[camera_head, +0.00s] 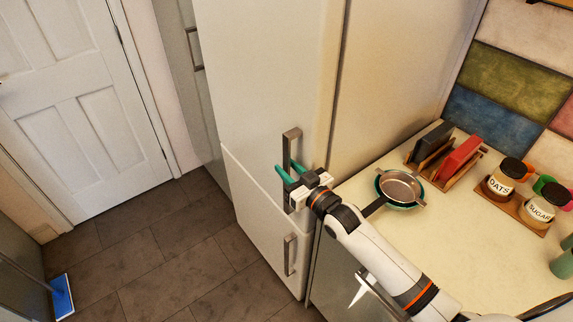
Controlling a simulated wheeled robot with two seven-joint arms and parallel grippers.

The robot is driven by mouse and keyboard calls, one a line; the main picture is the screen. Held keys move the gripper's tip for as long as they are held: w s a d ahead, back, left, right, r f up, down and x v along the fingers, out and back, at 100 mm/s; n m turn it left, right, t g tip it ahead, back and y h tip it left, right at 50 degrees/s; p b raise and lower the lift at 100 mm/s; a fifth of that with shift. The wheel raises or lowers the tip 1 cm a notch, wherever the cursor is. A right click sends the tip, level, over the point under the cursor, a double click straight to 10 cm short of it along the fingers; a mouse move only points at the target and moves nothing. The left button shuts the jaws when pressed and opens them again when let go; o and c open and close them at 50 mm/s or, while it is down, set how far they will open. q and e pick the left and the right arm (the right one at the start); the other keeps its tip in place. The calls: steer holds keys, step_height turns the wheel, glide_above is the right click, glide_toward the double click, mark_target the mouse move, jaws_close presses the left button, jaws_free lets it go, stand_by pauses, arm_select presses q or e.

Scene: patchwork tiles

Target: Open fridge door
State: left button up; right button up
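The white fridge (265,65) stands in the middle of the view, and its upper door looks closed. A grey vertical bar handle (291,137) sits low on the upper door. A second grey handle (290,255) is on the lower door (262,215). My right gripper (291,170) is at the upper handle with its two teal fingers spread, one on each side of the bar. The fingers look apart, and I cannot tell whether either touches the bar. The gripper hides the handle's lower part. My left gripper is not in view.
A counter (400,245) at right holds a sieve over a pan (398,188), a rack with boards (459,158), and jars (503,176). A white room door (75,110) is at left.

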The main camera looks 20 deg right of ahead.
steer(key=shift+w+a, duration=0.15)
steer(key=shift+w, duration=0.4)
jaws_close()
